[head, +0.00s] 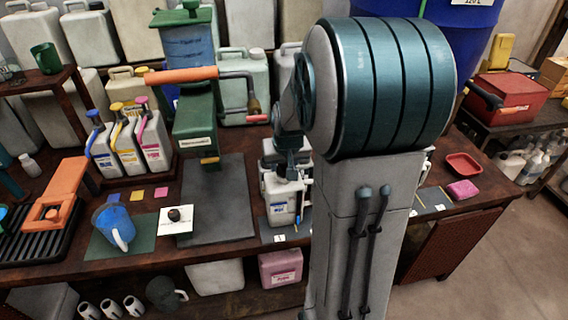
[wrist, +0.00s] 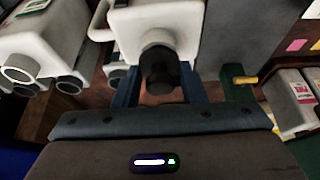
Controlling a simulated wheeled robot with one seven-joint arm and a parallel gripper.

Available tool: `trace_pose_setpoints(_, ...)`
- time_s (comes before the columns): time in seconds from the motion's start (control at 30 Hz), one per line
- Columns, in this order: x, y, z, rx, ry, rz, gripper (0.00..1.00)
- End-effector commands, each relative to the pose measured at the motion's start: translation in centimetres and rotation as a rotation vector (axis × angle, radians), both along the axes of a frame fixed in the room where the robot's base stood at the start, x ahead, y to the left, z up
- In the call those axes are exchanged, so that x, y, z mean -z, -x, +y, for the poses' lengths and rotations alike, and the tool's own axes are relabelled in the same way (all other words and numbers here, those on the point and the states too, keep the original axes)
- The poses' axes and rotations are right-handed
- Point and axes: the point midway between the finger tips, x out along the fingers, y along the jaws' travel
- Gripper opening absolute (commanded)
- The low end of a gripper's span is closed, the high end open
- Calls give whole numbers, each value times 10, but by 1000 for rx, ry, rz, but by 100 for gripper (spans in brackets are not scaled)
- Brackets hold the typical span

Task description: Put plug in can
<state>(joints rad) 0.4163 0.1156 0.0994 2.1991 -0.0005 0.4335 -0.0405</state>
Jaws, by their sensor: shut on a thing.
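In the wrist view the dark, round plug (wrist: 159,70) sits between the two blue fingers of my gripper (wrist: 160,88), which is shut on it. The plug is in line with the neck of a white can (wrist: 158,22) and overlaps it in the picture. I cannot tell whether it is inside the mouth or just outside it. In the head view my gripper (head: 290,170) points down at the white can with a blue label (head: 280,206) on the bench. The plug is hidden there by my gripper and arm.
More white cans (wrist: 40,50) with open round mouths stand at the left in the wrist view. In the head view a green press (head: 195,125) stands left of my arm. A white card (head: 176,228) bears a small black knob-like piece (head: 174,214). A blue jug (head: 113,225) is further left.

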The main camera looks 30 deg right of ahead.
Motion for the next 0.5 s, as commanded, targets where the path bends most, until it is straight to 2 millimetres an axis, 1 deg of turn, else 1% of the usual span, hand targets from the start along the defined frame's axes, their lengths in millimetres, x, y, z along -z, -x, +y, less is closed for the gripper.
trace_pose_setpoints(0.5,6,0,0,0,0,0,17)
